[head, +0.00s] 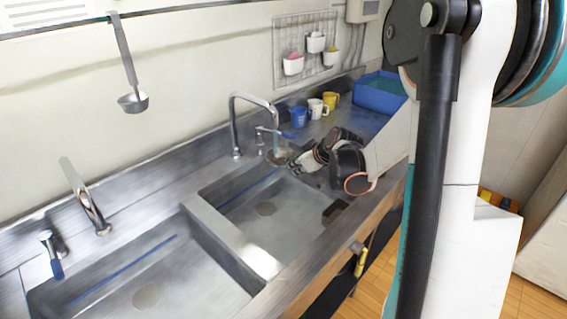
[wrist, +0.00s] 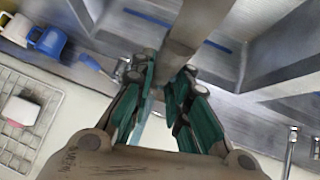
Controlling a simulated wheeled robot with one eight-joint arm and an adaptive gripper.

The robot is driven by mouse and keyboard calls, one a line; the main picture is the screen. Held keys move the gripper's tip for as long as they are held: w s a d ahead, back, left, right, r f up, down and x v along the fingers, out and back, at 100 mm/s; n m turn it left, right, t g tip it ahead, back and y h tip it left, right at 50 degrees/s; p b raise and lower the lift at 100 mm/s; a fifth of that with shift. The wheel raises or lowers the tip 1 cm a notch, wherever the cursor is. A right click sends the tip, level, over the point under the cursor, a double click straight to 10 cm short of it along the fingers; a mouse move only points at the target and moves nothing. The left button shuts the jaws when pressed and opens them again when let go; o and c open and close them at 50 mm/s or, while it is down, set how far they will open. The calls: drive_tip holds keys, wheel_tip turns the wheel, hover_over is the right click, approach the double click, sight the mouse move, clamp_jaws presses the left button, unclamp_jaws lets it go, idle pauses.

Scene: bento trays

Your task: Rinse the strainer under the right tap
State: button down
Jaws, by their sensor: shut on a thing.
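The strainer (head: 280,157) shows in the head view as a small round shape directly below the spout of the right tap (head: 252,98), over the back of the right basin. A pale bluish streak, like running water, drops from the spout toward it. My gripper (head: 304,163) is beside the strainer on its right and is shut on it. The wrist view shows my gripper's fingers (wrist: 158,95) close together. A grey bar-like shape crosses just beyond them there; I cannot tell whether it is a handle. The strainer's bowl is not clear in the wrist view.
The left tap (head: 88,205) stands behind the left basin (head: 150,270). Blue (head: 299,117), white (head: 316,109) and yellow (head: 331,100) mugs stand right of the right tap, before a blue bin (head: 378,95). A ladle (head: 130,75) hangs on the wall. The right basin (head: 250,222) looks empty.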

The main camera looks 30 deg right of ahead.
sight(317, 176)
drive_tip(key=shift+w+d, duration=0.15)
drive_tip(key=shift+d, duration=0.2)
drive_tip(key=shift+a, duration=0.15)
drive_tip(key=shift+s+a, duration=0.25)
drive_tip(key=shift+a, duration=0.15)
drive_tip(key=shift+s+d, duration=0.5)
drive_tip(key=shift+s, duration=0.75)
drive_tip(key=shift+s+d, duration=0.5)
drive_tip(key=shift+s, duration=0.75)
drive_tip(key=shift+s+d, duration=0.5)
drive_tip(key=shift+s, duration=0.75)
drive_tip(key=d+p+v, duration=0.1)
drive_tip(key=p+v, duration=0.1)
drive_tip(key=v, duration=0.4)
drive_tip(key=shift+d+p, duration=0.2)
drive_tip(key=shift+p, duration=0.2)
drive_tip(key=shift+s, duration=0.1)
